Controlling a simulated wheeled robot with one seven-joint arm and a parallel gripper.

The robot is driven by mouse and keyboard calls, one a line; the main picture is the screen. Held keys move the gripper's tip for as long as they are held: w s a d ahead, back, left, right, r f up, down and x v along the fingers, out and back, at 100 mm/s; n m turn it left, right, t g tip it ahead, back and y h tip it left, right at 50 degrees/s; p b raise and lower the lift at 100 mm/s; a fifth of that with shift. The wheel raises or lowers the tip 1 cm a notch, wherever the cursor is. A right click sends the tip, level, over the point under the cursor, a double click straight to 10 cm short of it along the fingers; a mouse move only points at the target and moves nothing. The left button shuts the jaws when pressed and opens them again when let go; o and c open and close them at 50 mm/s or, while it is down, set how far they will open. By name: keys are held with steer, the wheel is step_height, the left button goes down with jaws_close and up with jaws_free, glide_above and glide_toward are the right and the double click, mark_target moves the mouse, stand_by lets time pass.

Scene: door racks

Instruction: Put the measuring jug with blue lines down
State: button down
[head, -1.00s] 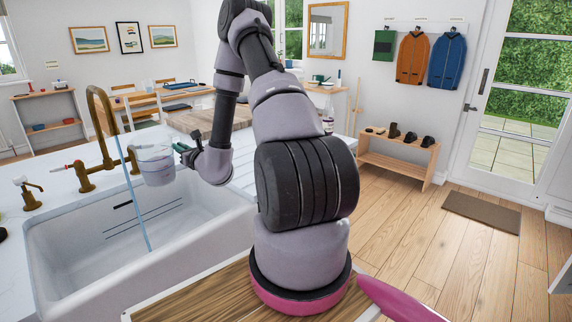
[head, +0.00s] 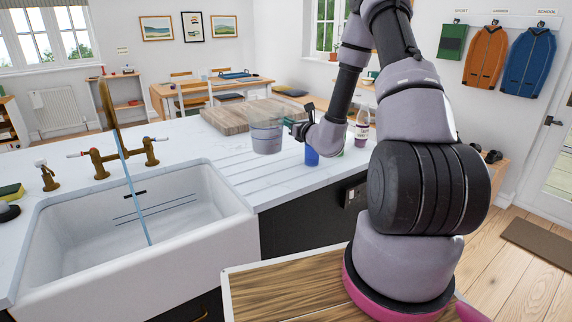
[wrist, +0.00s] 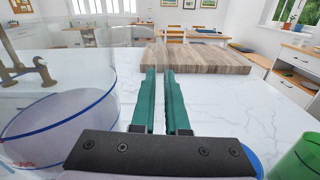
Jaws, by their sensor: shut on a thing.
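The measuring jug (head: 266,137) is clear, with a blue line around it. In the head view it is upright at the grooved worktop right of the sink; whether its base touches the worktop I cannot tell. My gripper (head: 292,127) is at the jug's right side, shut on it. In the wrist view the jug (wrist: 62,122) is large at the left, cut off by the frame, with blue lines around its wall. The green fingers of my gripper (wrist: 159,72) are close together there; the part of the jug they grip is hard to make out.
A wooden board (head: 232,117) lies behind the jug.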

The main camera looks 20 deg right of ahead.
step_height(320, 180, down, 9)
steer(key=shift+f, duration=0.1)
stand_by(0.4)
steer(key=c, duration=0.9)
jaws_free()
steer(key=shift+f, duration=0.1)
steer(key=v, duration=1.2)
